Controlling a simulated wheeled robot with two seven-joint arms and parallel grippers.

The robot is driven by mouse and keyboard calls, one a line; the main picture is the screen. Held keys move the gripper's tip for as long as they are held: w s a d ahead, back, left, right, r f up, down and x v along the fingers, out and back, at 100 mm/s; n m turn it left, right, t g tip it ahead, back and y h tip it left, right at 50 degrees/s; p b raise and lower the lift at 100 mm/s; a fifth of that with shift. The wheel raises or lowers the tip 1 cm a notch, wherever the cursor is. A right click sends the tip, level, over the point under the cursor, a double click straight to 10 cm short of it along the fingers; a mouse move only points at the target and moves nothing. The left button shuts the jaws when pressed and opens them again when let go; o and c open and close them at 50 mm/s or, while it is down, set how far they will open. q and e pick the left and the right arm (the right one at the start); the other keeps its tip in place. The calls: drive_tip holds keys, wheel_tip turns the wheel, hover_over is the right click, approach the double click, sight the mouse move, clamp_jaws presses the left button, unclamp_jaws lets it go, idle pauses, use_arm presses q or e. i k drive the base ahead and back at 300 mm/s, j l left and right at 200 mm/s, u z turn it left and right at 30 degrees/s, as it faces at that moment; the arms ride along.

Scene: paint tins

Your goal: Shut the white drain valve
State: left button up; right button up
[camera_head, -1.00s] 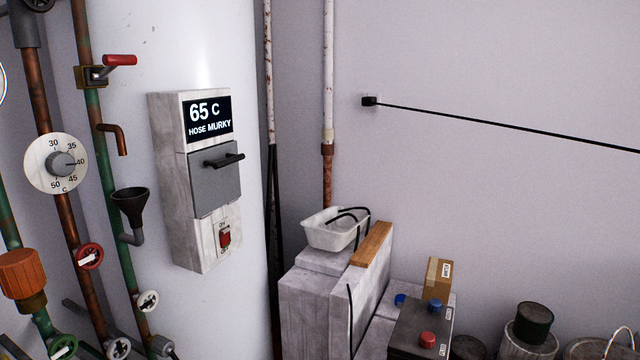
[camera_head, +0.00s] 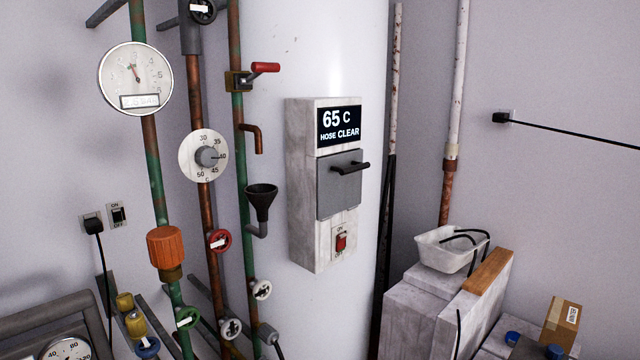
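A small white round valve wheel (camera_head: 262,290) sits on the green pipe below the black funnel (camera_head: 262,202). A second whitish wheel (camera_head: 230,328) sits lower on the copper pipe to its left. I cannot tell which one is the drain valve, nor whether either is open or shut. The control box (camera_head: 324,185) on the white tank reads "65 C HOSE CLEAR". Neither of my grippers is in view.
Red (camera_head: 219,240), green (camera_head: 187,318) and blue (camera_head: 147,347) wheels crowd nearby, with an orange cap (camera_head: 166,248) and a dial (camera_head: 205,156). A red lever (camera_head: 264,68) is above. A white tray (camera_head: 452,249) rests on blocks at right.

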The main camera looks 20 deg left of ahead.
sight(260, 292)
drive_tip(key=u, duration=1.6)
